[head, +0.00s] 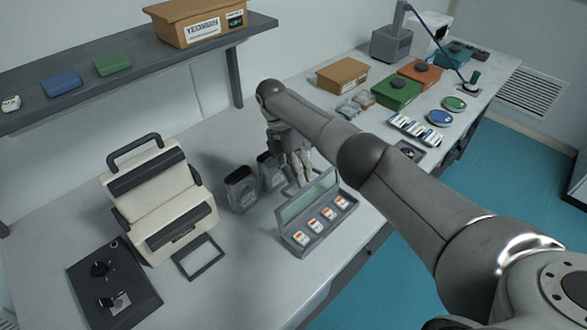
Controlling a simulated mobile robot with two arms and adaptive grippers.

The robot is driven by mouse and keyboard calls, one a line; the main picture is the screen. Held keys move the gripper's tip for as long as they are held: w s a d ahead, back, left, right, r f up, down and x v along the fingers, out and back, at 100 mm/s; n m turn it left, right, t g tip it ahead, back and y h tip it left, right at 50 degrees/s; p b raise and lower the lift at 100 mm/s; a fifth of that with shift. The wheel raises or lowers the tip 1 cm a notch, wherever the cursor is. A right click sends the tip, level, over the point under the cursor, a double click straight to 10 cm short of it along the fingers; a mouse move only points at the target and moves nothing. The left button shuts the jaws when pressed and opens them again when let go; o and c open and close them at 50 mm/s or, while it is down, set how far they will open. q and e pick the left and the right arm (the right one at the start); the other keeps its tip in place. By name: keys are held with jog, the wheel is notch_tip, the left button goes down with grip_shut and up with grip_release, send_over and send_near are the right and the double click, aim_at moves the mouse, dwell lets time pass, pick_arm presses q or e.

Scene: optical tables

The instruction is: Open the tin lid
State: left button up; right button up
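A grey tin (297,243) stands near the front edge of the table, with several small white and orange packs in its tray. Its lid (306,202) with a pale panel stands raised, tilted up along the tray's back side. My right gripper (300,180) points down just behind the raised lid, close to its upper edge. Whether its fingers touch the lid, or are open or shut, I cannot tell. My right arm crosses the view from the lower right. My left gripper is not in view.
Two dark-capped jars (240,190) stand left of the gripper. A cream case (160,200) with a handle, a dark frame (200,257) and a black plate (135,285) lie further left. Boxes and discs fill the far right. Bare table lies at the front.

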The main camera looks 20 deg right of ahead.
jog(key=shift+s+d+f, duration=0.2)
jog(key=shift+s+f, duration=0.05)
jog(key=shift+f, duration=0.3)
jog(key=shift+w+r, duration=0.1)
jog(key=shift+r, duration=0.05)
notch_tip(320, 180, up, 7)
jog(key=shift+w+f, duration=0.1)
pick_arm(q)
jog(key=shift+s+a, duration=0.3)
pick_arm(e)
jog(key=shift+r, duration=1.5)
